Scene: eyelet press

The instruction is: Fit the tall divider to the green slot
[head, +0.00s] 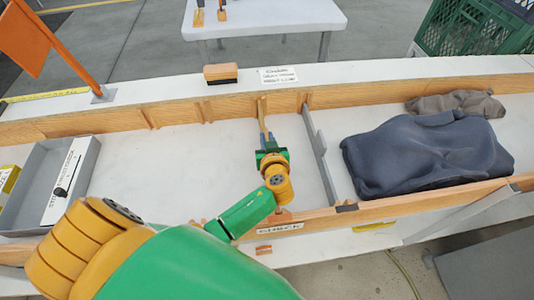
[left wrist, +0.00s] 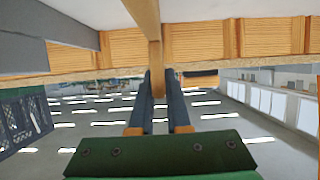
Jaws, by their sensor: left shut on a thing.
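My left gripper (head: 265,133), green with blue fingers, is over the white-floored trough close to its far wooden wall. It is shut on a narrow tan wooden divider (head: 262,107), seen nearly edge-on. In the left wrist view the divider (left wrist: 146,22) passes between the two fingers (left wrist: 154,100) in front of the ribbed wooden wall (left wrist: 200,42). The divider's top meets the far wall in the picture; I cannot tell if it sits in a slot. No green slot mark can be made out. My right gripper is not in view.
A grey divider (head: 320,155) stands across the trough to the right. Beyond it lie a dark blue cloth bundle (head: 425,155) and a grey-brown cloth (head: 455,104). A grey tray (head: 30,185) is at left. An orange flag (head: 24,38) and a brush-like block (head: 220,73) are on the far ledge.

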